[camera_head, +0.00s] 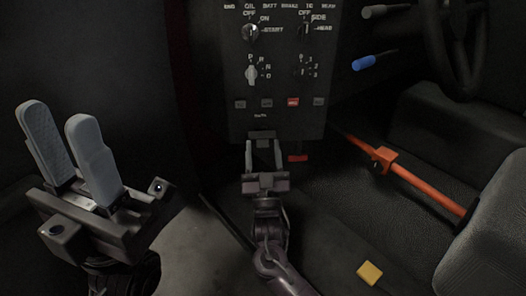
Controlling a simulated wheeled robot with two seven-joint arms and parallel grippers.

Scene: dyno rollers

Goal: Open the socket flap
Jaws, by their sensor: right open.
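A dark panel (278,75) with knobs and small buttons stands upright at the top middle. At its lower edge, a small dark piece (262,134) that looks like the socket flap sits just beyond my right fingertips; whether it is shut or ajar is too dark to tell. My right gripper (264,145) is open, with nothing seen between its fingers. It points at the panel's lower edge; contact with the flap cannot be made out. My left gripper (57,115) is large at the left, apart from the panel, with a gap between its grey fingers and nothing held.
A red piece (298,157) lies just right of the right gripper, below the panel. An orange lever (425,187) slants across the right. A blue-handled stalk (364,62), a steering wheel (463,70) and a dark seat (490,235) are at right. A yellow block (370,272) lies in front.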

